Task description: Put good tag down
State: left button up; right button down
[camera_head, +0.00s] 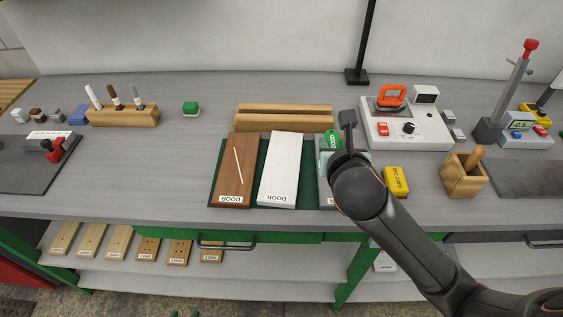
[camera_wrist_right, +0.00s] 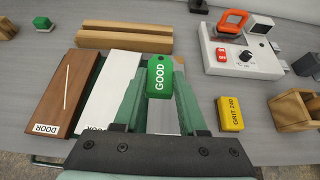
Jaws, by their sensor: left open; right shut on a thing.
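The green tag marked GOOD (camera_wrist_right: 159,77) is held between the fingertips of my right gripper (camera_wrist_right: 160,92). Whether the tag touches anything below is unclear. My right wrist hides part of a grey board (camera_head: 326,192) on the dark green mat (camera_head: 252,178).
A brown board (camera_head: 230,180) and a white board (camera_head: 281,165) lie on the mat, with a wooden rack (camera_head: 285,122) behind. A yellow grit block (camera_head: 396,181), a white device (camera_head: 404,130) and a wooden box (camera_head: 463,180) stand to the right.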

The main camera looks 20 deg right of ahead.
jog(key=w+a+f, duration=0.3)
jog(key=w+a, duration=0.1)
jog(key=a, duration=0.1)
jog(key=b, duration=0.1)
send_over(282, 171)
jog(key=f, duration=0.5)
jog(key=shift+s+d+f, duration=0.15)
jog(key=shift+d, duration=0.1)
jog(key=f, duration=0.3)
jog(key=shift+a+b, duration=0.25)
jog(key=shift+b, duration=0.15)
jog(key=shift+f, duration=0.35)
jog(key=shift+c, duration=2.3)
grip_release()
jog(key=shift+f, duration=0.15)
